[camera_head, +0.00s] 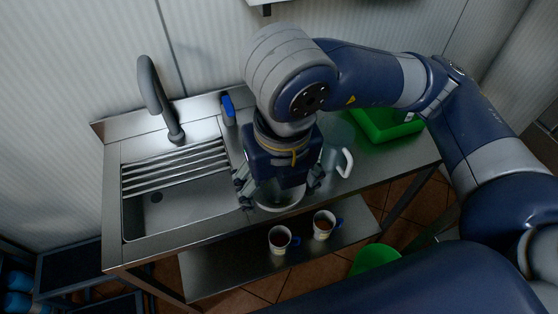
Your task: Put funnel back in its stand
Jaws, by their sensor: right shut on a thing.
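My right gripper (280,188) points down over the steel counter, just right of the sink. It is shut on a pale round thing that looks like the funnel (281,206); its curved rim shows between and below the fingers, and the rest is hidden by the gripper. I cannot tell whether it touches the counter. I cannot make out the funnel stand; my arm and gripper cover part of the counter. My left gripper is not in view.
A steel sink (160,215) with a slatted rack and dark tap (153,85) lies left. A blue item (228,107) stands behind. A white handle (346,163) and a green crate (412,128) are right. Two mugs (279,240) (323,226) stand lower, near a green bin (375,259).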

